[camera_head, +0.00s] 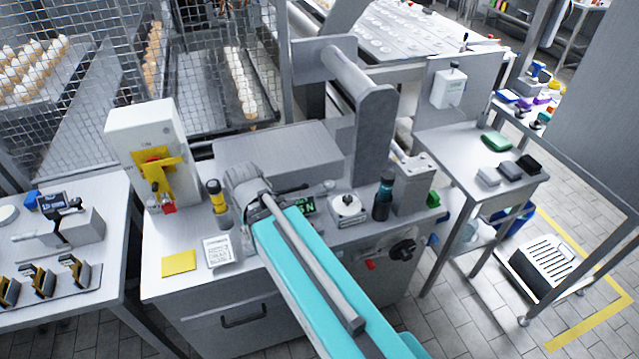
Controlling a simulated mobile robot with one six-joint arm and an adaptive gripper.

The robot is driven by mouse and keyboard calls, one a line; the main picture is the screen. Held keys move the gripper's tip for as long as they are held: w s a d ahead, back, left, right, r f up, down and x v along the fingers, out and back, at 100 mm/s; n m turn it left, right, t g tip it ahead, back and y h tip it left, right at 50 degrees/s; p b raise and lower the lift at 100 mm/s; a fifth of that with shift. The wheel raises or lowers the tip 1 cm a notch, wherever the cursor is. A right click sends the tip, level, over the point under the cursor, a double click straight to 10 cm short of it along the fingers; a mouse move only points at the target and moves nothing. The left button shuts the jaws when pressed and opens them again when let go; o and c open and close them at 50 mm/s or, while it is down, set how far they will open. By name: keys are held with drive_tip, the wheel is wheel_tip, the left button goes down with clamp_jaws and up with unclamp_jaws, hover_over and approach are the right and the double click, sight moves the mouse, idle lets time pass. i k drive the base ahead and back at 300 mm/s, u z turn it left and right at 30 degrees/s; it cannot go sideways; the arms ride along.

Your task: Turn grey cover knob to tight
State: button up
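My arm, in a teal sleeve, reaches in from the bottom of the head view over the steel cabinet. Its grey end, with my gripper (246,190), is over the cabinet top. The fingers cannot be made out, nor whether they hold anything. A black knob (403,249) sits on the cabinet front at the right. I cannot tell which of these is the grey cover knob, and no tight marking is readable.
A yellow-and-black cylinder (217,202) and a white box with a yellow switch plate (155,155) stand left of the arm's end. A dark bottle (382,200) stands right of the round device. A grey raised housing (275,153) and upright column (372,135) are behind.

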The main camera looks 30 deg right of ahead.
sight(329, 186)
drive_tip(key=u, duration=0.15)
drive_tip(key=k, duration=1.6)
drive_tip(key=z, duration=0.6)
drive_tip(key=i, duration=1)
